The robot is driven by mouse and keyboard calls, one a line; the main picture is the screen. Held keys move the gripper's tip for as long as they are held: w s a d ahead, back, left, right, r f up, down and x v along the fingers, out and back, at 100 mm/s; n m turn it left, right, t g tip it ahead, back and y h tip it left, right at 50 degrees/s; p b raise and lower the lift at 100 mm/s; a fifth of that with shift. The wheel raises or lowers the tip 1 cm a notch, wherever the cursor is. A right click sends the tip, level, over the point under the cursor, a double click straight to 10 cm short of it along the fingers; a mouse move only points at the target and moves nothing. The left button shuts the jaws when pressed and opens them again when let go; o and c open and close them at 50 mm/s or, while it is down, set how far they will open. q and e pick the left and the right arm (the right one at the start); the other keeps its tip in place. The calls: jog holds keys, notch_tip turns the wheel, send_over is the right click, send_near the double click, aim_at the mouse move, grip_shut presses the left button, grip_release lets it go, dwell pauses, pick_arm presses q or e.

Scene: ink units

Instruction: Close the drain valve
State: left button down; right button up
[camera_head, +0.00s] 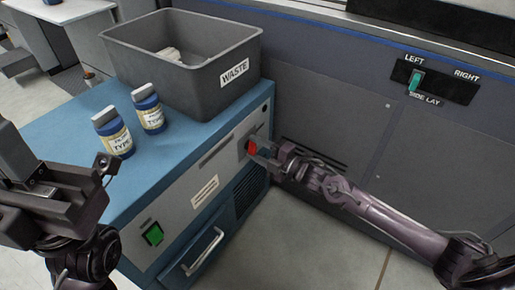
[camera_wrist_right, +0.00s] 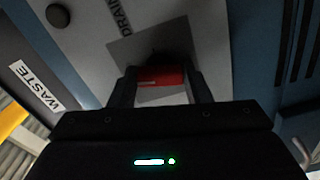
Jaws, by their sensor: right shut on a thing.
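The drain valve has a red handle (camera_head: 252,147) on the front panel of the blue cabinet, near its right end. In the right wrist view the red handle (camera_wrist_right: 161,76) lies crosswise between the fingers, in front of a grey plate with the label DRAIN (camera_wrist_right: 128,16) beside it. My right gripper (camera_head: 258,150) is shut on the red handle; its fingers (camera_wrist_right: 160,88) stand on either side of it. Part of the valve behind the handle is dark and hard to see. My left gripper (camera_head: 50,185) is at the left edge, away from the valve; its fingertips are unclear.
A green switch (camera_head: 153,234) and a metal handle (camera_head: 203,250) are on the cabinet front. A large grey machine (camera_head: 340,125) stands at the right.

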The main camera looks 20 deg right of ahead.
jog(key=shift+n, duration=1.3)
jog(key=o, duration=1)
jog(key=shift+s, duration=0.1)
jog(key=p+v, duration=0.2)
jog(key=v, duration=0.5)
jog(key=shift+s+d+p, duration=0.25)
jog(key=shift+s+p, duration=0.05)
jog(key=shift+p, duration=0.1)
